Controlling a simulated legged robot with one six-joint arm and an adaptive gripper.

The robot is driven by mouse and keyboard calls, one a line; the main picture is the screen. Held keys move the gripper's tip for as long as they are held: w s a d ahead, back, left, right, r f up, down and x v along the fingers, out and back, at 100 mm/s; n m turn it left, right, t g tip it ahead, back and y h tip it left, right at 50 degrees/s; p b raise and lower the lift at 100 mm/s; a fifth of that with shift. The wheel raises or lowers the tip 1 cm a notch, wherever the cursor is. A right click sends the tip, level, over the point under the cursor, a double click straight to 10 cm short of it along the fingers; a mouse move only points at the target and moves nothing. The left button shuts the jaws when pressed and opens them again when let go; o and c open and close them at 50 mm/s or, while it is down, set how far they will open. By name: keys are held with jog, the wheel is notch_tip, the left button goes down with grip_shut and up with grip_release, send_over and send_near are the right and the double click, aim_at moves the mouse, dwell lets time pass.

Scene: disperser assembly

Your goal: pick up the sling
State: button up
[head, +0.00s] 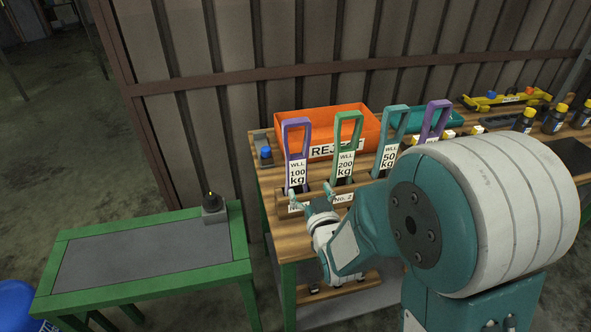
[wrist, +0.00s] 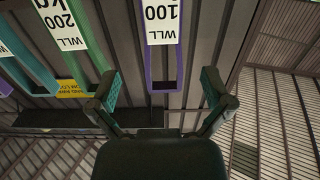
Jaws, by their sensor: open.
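Several slings with white WLL labels stand in a row on the wooden table's rack. A purple 100 kg sling (head: 296,155) is at the left, then a green 200 kg sling (head: 345,150), a teal 50 kg sling (head: 390,145) and another purple one (head: 434,120), partly hidden by my arm. My gripper (head: 312,191) is open and empty, low in front of the 100 kg and 200 kg slings. In the wrist view, the purple 100 kg sling (wrist: 163,72) shows upside down between my spread fingers (wrist: 160,88).
An orange REJECT bin (head: 345,120) and a teal tray (head: 425,117) stand behind the slings. A blue button (head: 266,153) is at the table's left corner. A green-framed bench (head: 150,255) at the left has a black-topped device (head: 214,207); its top is otherwise clear.

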aim_at(297, 165)
jog(key=x, duration=1)
jog(key=shift+w+a, duration=0.25)
jog(key=shift+r, duration=0.1)
jog(key=c, duration=1.3)
